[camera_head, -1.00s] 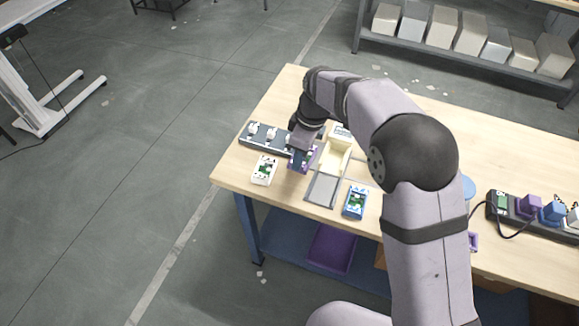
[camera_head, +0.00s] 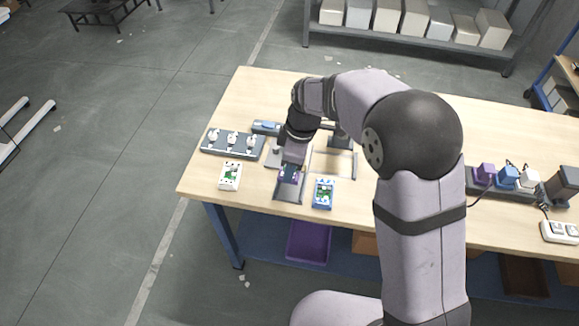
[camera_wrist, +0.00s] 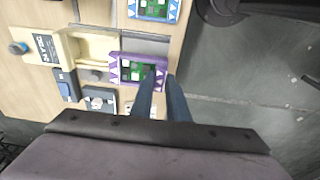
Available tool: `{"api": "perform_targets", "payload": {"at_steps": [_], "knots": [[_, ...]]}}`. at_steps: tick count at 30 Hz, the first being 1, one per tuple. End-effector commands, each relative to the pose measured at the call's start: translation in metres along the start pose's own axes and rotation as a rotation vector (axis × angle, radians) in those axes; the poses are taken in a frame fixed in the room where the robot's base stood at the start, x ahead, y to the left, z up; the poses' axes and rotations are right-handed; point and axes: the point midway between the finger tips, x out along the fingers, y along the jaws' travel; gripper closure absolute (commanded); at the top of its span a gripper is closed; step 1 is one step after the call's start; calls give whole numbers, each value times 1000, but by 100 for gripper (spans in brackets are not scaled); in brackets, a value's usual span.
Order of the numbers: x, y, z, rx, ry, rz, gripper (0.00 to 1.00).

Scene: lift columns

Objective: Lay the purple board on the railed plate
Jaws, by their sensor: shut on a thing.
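The purple board (camera_head: 289,175), with a green circuit face, is at the tip of my gripper (camera_head: 291,165) in the head view. In the wrist view the purple board (camera_wrist: 122,71) is held by its near edge between the two fingers of my gripper (camera_wrist: 160,82). The railed plate (camera_head: 289,193), a grey strip, shows below and around the board in the head view. A grey part of the plate (camera_wrist: 147,46) shows just past the board in the wrist view. The board covers part of the plate; I cannot tell whether they touch.
A white board (camera_head: 230,176) lies left of the plate, and a blue board (camera_head: 323,194) lies close on its right. A dark strip with white knobs (camera_head: 233,143) is at the back left. A cream tray (camera_wrist: 98,47) shows in the wrist view. A plug strip (camera_head: 500,186) is far right.

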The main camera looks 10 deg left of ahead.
Motion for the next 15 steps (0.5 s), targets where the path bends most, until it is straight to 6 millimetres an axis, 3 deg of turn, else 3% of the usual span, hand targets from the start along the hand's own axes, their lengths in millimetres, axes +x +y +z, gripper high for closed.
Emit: {"api": "perform_targets", "payload": {"at_steps": [15], "knots": [[33,0,5,1,-1,-1,100]]}}
